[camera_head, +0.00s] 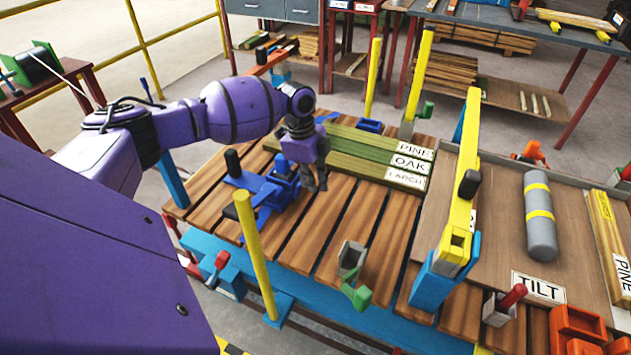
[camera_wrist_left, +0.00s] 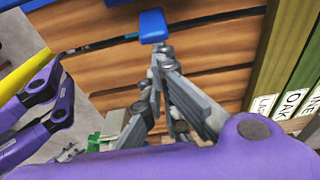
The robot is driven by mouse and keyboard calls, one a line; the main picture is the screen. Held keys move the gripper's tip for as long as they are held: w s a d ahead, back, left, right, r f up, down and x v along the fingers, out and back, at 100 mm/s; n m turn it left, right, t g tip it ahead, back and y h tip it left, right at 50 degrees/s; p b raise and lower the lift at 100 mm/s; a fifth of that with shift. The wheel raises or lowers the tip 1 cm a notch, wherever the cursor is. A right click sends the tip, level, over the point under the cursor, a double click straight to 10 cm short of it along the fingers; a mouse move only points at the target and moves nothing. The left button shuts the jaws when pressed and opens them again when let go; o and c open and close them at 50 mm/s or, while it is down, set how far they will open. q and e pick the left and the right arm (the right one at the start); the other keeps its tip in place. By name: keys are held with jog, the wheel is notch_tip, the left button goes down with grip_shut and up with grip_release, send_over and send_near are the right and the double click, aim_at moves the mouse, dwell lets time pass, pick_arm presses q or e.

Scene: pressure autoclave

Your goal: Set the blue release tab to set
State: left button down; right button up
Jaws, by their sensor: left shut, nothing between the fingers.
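A blue mechanism (camera_head: 265,190) with black knobs sits on the slatted wooden table, left of the green boards. My left gripper (camera_head: 316,183) is just right of it, pointing down over the slats. In the left wrist view a flat blue tab (camera_wrist_left: 152,25) lies at the top middle. The fingertips of my left gripper (camera_wrist_left: 163,52) are shut and empty, close below this tab in the picture. I cannot tell whether they touch it. Which blue part is the release tab is not certain from the head view.
Boards labelled PINE, OAK and LARCH (camera_head: 365,153) lie behind my gripper. A yellow post (camera_head: 255,255) stands at the front left. A grey bracket with a green lever (camera_head: 357,296) is at the front. A tall yellow upright (camera_head: 462,195) and a grey cylinder (camera_head: 540,215) are to the right.

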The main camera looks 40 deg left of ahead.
pick_arm(q)
jog(key=shift+s+a+r+h+p, duration=0.1)
jog(key=shift+a+r+h+p, duration=0.15)
jog(key=shift+r+p, duration=0.2)
jog(key=shift+a+r+h+p, duration=0.1)
jog(key=shift+r+h+p, duration=0.2)
jog(key=shift+r, duration=0.25)
pick_arm(e)
jog(key=shift+w+d+r, duration=0.1)
jog(key=shift+w+r, duration=0.25)
jog(key=shift+r, duration=0.25)
jog(key=shift+w+r, duration=0.35)
jog(key=shift+r, duration=0.25)
jog(key=shift+s, duration=0.1)
pick_arm(q)
notch_tip(320, 180, up, 9)
jog(key=p, duration=0.2)
jog(key=shift+d+r, duration=0.2)
jog(key=shift+d, duration=0.1)
pick_arm(e)
jog(key=shift+w+r, duration=0.3)
jog(key=shift+r, duration=0.4)
jog(key=shift+s, duration=0.1)
